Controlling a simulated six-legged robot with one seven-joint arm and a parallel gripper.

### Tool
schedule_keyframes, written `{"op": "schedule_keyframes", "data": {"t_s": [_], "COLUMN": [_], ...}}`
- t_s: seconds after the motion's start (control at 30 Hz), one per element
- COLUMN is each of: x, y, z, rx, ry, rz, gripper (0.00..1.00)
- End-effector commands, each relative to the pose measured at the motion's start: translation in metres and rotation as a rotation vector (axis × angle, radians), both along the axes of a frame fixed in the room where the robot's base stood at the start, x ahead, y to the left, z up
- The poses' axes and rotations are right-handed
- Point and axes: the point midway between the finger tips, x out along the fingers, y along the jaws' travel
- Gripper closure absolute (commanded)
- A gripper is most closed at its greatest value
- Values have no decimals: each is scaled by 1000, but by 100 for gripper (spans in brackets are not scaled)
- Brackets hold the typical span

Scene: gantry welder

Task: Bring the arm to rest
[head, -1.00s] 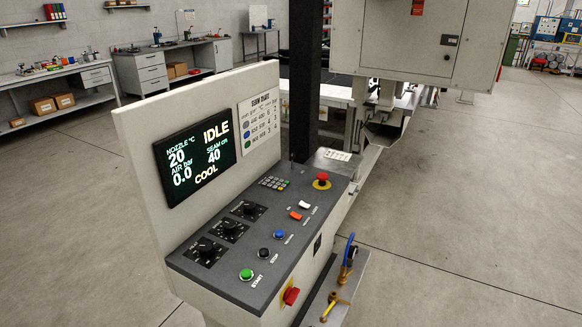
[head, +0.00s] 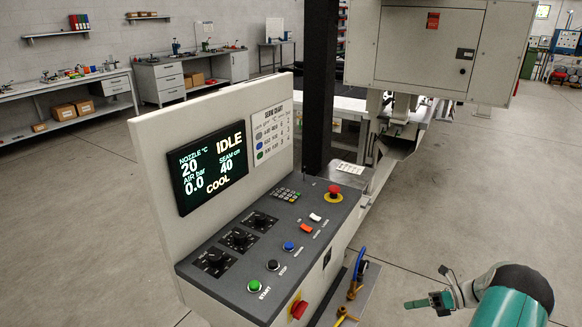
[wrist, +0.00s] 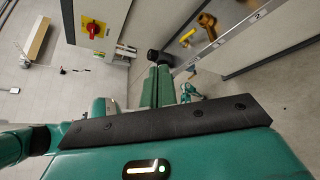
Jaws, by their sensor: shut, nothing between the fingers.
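My gripper (head: 418,304) is at the lower right of the head view, with my green arm beside it. It is to the right of the control console (head: 215,262), apart from it, over open floor. In the wrist view my gripper's green fingers (wrist: 158,62) are together and hold nothing.
A red rotary switch (wrist: 93,29) and a yellow-handled valve (wrist: 187,38) show beyond my fingers in the wrist view. The welder's grey cabinet (head: 425,55) and a dark post (head: 319,90) stand behind the console. Floor at the right is clear.

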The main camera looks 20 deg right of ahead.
Motion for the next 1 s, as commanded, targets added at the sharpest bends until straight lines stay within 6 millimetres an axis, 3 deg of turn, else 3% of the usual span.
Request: {"op": "schedule_keyframes", "data": {"t_s": [0.03, 0.2, 0.47, 0.77, 1.0], "x": [10, 28, 36, 16, -18], "y": [12, 51, 121, 202, 258], "z": [21, 76, 155, 231, 278], "rx": [-61, -257, -528, -802, -997], "ry": [-31, -148, -356, -633, -873], "rz": [55, 242, 550, 927, 1240], "gripper": [100, 100, 100, 100, 100]}}
